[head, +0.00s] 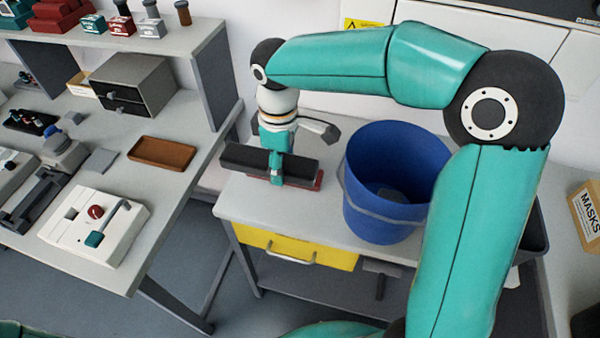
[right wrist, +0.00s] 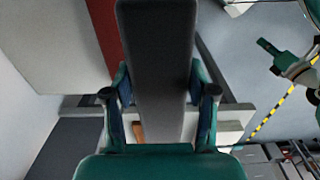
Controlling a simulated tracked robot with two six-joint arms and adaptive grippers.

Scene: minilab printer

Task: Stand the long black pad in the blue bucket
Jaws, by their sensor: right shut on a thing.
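The long black pad (head: 240,157) is held level between the fingers of my right gripper (head: 277,172), close above a dark red flat thing (head: 318,181) on the small grey table. In the right wrist view the pad (right wrist: 157,60) runs up from between the two fingers of the gripper (right wrist: 160,108). The blue bucket (head: 385,200) stands upright to the right on the same table. Its inside shows no pad. A teal and white end of what looks like my left arm (right wrist: 285,60) shows small in the right wrist view; its jaws are unclear.
The small table (head: 270,215) has a yellow drawer (head: 290,245). A dark grey handle-like thing (head: 320,129) lies behind the gripper. To the left, a bench holds a brown tray (head: 162,153) and a white device (head: 75,225). My right arm passes over and beside the bucket.

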